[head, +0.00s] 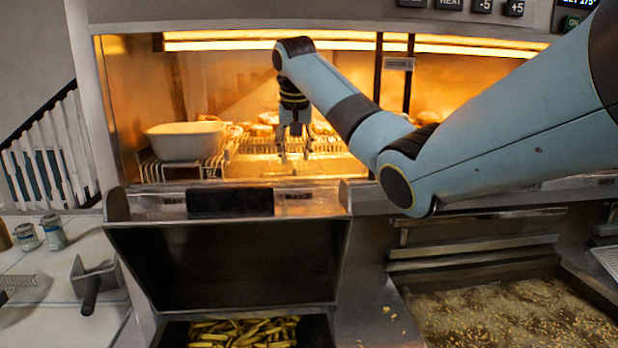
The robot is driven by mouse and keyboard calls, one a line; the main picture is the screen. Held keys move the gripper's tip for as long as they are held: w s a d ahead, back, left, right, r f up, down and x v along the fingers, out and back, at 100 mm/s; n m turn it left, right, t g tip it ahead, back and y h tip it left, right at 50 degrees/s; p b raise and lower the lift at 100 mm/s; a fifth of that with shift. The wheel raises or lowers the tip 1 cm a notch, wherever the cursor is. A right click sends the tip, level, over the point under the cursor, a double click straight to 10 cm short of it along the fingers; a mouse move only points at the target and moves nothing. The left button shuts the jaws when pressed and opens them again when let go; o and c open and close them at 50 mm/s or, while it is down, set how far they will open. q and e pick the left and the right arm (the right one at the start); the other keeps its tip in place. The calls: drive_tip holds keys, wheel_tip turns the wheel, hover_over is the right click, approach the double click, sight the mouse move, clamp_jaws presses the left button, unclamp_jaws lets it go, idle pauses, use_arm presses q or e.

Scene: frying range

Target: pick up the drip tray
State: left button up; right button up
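A shallow, slatted metal tray, which looks like the drip tray (254,147), lies on the floor of the lit warming cabinet, behind its front ledge. My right gripper (295,156) points down over the right part of this tray. Its two fingers are apart, with a gap between them and nothing clearly held. The fingertips are close to the tray's surface; I cannot tell whether they touch it. The gripper hides part of the tray and the food behind. My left gripper is not in view.
A white tub (186,141) stands on a wire rack at the cabinet's left. Below, a dark steel hopper (230,262) stands above a bin of fries (240,333). A fryer with bubbling oil (515,315) is at lower right. Cans (53,232) stand on the left counter.

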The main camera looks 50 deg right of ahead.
sight(294, 164)
drive_tip(key=shift+w+a+f, duration=0.1)
drive_tip(key=p+x, duration=0.2)
drive_tip(key=x, duration=0.4)
drive_tip(key=shift+f+p, duration=0.2)
drive_tip(key=shift+p, duration=0.2)
drive_tip(key=shift+w+f, duration=0.1)
drive_tip(key=shift+f, duration=0.2)
drive_tip(key=shift+c, duration=0.3)
clamp_jaws()
